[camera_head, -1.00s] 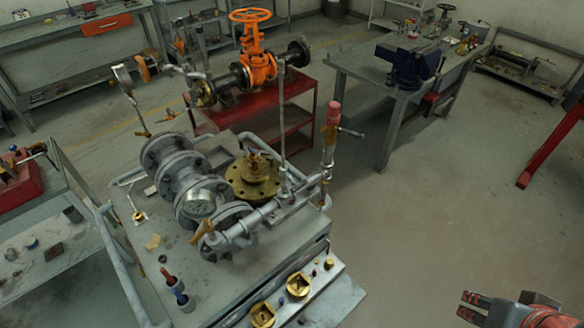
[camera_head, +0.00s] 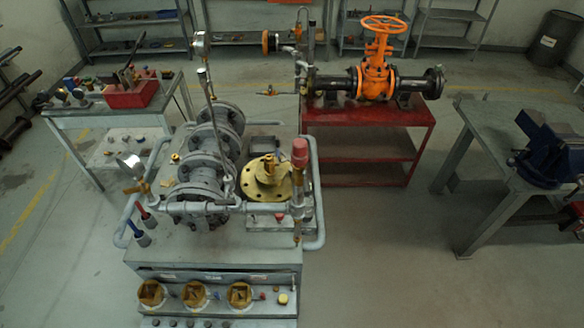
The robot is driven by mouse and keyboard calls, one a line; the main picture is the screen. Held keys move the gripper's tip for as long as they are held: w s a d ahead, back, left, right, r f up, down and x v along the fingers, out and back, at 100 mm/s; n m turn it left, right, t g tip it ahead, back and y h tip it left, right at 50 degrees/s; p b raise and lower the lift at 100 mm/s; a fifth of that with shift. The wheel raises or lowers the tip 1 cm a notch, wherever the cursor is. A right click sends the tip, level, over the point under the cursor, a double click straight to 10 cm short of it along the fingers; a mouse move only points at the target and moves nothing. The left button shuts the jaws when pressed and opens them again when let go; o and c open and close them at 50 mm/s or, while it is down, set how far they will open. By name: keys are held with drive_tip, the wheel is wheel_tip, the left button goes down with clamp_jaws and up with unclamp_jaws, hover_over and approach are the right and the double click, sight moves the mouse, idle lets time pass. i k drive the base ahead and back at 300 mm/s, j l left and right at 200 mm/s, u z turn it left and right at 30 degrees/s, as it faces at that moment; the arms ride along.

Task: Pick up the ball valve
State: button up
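I cannot tell for sure which part is the ball valve. Candidate brass fittings sit in the front of the grey cart (camera_head: 215,252): a left one (camera_head: 151,293), a middle one (camera_head: 195,294) and a right one (camera_head: 240,294). On the cart top, a grey flanged pipe assembly (camera_head: 205,165) stands beside a round brass flange (camera_head: 265,180). A pipe with a gauge (camera_head: 131,165) runs across the front, with a brass fitting near the gauge and a red-capped upright (camera_head: 300,155) at its right. My gripper is not in view.
An orange gate valve (camera_head: 376,75) sits on a red table (camera_head: 370,118) behind. A bench with a blue vise (camera_head: 545,150) stands at right. A side table (camera_head: 110,108) with a red box (camera_head: 132,95) stands at left. The floor right of the cart is clear.

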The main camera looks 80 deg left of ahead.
sight(269, 163)
drive_tip(key=i+j+u, duration=0.2)
drive_tip(key=i+u, duration=0.55)
drive_tip(key=u, duration=0.15)
drive_tip(key=i+u, duration=0.5)
drive_tip(key=i+l+u, duration=0.25)
drive_tip(key=u, duration=0.2)
drive_tip(key=i+j+u, duration=0.15)
drive_tip(key=u, duration=0.3)
drive_tip(key=i+j+u, duration=0.1)
drive_tip(key=i+u, duration=0.15)
drive_tip(key=u, duration=0.2)
drive_tip(key=i+u, duration=0.25)
drive_tip(key=u, duration=0.2)
drive_tip(key=i+l+u, duration=0.1)
drive_tip(key=u, duration=0.35)
drive_tip(key=i+l+u, duration=0.2)
drive_tip(key=i+u, duration=0.35)
drive_tip(key=u, duration=0.15)
